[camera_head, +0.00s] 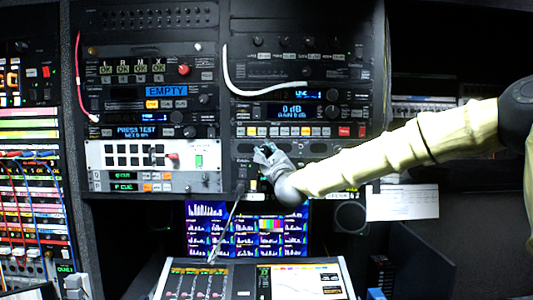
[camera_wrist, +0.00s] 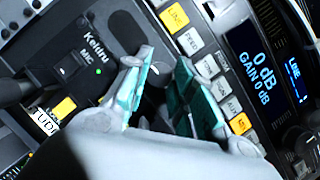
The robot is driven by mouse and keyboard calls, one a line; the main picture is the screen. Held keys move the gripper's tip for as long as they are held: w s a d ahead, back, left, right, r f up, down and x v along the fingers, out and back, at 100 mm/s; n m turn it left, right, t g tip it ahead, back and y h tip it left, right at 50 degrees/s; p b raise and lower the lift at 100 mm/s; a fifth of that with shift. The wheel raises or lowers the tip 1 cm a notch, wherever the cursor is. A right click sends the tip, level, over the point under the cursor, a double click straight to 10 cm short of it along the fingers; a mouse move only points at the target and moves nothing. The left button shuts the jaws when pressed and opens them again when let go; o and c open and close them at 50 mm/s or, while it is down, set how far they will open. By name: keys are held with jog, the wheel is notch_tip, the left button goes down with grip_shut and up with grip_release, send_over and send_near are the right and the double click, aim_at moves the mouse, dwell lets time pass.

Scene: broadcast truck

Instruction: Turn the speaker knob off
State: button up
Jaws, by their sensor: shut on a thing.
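My gripper (camera_head: 266,152) is at the lower edge of the right equipment rack, with its fingers against the panel below a row of lit buttons. In the wrist view my gripper (camera_wrist: 164,80) has its two green-padded fingers on either side of a dark knob (camera_wrist: 160,77). The knob is mostly hidden between the fingers, and its angle cannot be read.
A row of white and yellow buttons (camera_wrist: 208,66) is close to the right finger. A blue-lettered "0 dB" display (camera_head: 287,110) is above the gripper. A monitor (camera_head: 225,236) and a sloping console (camera_head: 245,282) are below.

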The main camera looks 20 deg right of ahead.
jog(key=shift+b, duration=0.3)
jog(key=shift+d+n+y+b, duration=0.1)
jog(key=shift+n+y+b, duration=0.4)
jog(key=shift+n+b, duration=0.6)
jog(key=shift+n+g+y+b, duration=0.4)
jog(key=shift+n+g+b, duration=0.15)
jog(key=shift+n, duration=0.45)
jog(key=shift+r+n+g+b, duration=0.15)
jog(key=shift+n+g+b, duration=0.3)
jog(key=shift+n, duration=0.75)
jog(key=shift+r+n+g+b, duration=0.2)
jog(key=shift+n+g, duration=0.3)
jog(key=shift+n, duration=0.7)
jog(key=shift+y, duration=0.4)
jog(key=o, duration=1)
jog(key=shift+d+f, duration=0.1)
jog(key=shift+o, duration=0.2)
